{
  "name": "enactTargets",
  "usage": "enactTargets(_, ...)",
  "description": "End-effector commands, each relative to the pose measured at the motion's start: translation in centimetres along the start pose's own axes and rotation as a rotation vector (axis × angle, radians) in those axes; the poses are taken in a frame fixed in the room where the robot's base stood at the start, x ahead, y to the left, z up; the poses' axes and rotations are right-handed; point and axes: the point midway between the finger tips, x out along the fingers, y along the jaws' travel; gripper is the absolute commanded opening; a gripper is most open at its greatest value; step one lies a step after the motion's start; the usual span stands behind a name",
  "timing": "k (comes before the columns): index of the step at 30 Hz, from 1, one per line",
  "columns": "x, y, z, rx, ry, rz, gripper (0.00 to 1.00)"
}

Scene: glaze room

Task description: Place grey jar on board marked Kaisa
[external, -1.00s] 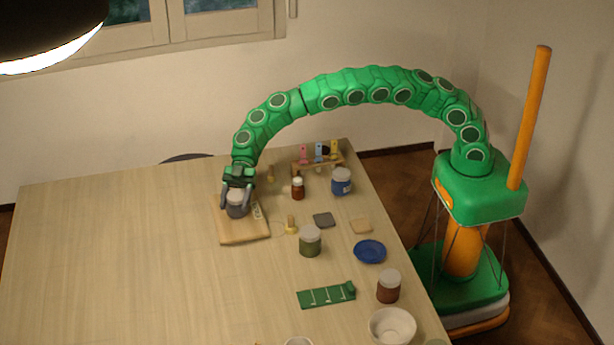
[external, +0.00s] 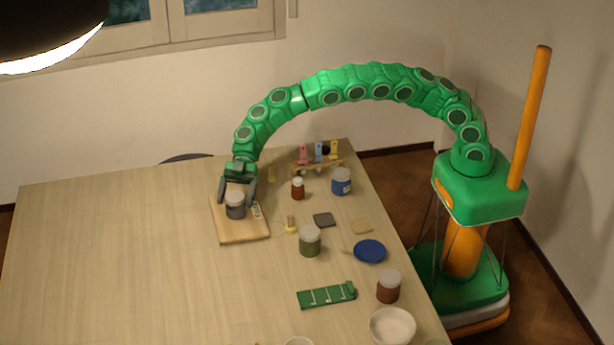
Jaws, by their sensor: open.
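The fingers look apart from the jar.
Right of the board are a small brown jar (external: 298,189), a blue jar (external: 341,182), a brush (external: 291,226) and a green jar (external: 310,241). A rack with coloured tools (external: 318,160) stands behind. The table's left side is clear.

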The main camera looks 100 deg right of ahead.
Motion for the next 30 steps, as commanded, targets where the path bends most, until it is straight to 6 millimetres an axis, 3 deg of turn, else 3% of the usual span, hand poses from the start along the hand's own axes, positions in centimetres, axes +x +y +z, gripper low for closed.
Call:
enactTargets(16,-9.1,0.1,-0.2,-0.004,0.000,0.003,0.85)
enactTargets(21,-10.2,0.0,-0.2,-0.004,0.001,0.000,0.85)
enactTargets(30,-10.3,0.0,-0.1,-0.003,0.001,0.000,0.85)
